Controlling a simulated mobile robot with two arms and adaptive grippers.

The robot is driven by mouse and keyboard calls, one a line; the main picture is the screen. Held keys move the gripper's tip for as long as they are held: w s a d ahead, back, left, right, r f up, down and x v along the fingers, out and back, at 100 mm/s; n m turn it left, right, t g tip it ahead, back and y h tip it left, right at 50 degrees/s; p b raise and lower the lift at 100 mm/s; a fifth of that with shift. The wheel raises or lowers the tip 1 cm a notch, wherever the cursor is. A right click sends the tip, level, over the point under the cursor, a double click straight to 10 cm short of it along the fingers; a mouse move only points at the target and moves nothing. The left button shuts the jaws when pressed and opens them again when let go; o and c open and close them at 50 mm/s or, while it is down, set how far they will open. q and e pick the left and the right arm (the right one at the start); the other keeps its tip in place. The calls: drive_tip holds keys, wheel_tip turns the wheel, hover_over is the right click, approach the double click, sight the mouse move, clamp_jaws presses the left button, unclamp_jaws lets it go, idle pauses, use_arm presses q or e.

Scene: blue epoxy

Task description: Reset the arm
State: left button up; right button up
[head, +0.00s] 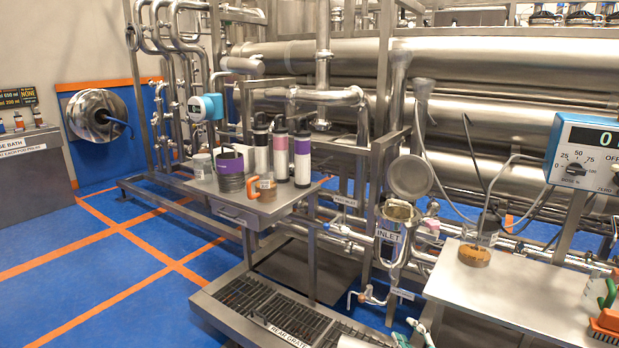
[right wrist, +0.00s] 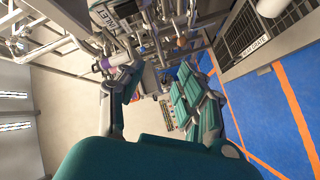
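My right gripper (head: 420,328) shows only in part at the bottom edge of the head view, near the floor grate. In the right wrist view its teal-padded fingers (right wrist: 158,80) stand well apart, with nothing between them. The gap shows only distant equipment and floor. My left gripper is not in either view.
A steel side table (head: 318,186) holds several cylinders, a dark cup with a purple band (head: 231,178) and an orange-handled jug (head: 263,190). A steel bench (head: 500,290) at right carries a beaker (head: 476,255). A grate (head: 260,308) lies below. Blue floor (head: 60,300) at left is clear.

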drive_tip(key=s+a+f+m+g+h, duration=0.1)
drive_tip(key=s+f+m+g+h, duration=0.55)
drive_tip(key=s+f, duration=1.25)
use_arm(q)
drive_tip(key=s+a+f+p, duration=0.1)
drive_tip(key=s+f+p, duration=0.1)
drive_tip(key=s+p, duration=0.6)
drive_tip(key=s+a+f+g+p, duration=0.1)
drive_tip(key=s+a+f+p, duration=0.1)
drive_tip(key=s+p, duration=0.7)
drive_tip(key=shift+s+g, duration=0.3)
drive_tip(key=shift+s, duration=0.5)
use_arm(e)
drive_tip(key=s+f+m+g+y, duration=0.1)
drive_tip(key=s+f+g, duration=0.3)
drive_tip(key=s, duration=1.6)
drive_tip(key=s+f+m+g+y, duration=0.1)
drive_tip(key=s+f+m+g, duration=0.3)
drive_tip(key=s, duration=1.6)
wheel_tip(320, 180, down, 3)
drive_tip(key=shift+s+r+g, duration=0.1)
drive_tip(key=shift+s+g, duration=0.05)
drive_tip(key=shift+g, duration=0.3)
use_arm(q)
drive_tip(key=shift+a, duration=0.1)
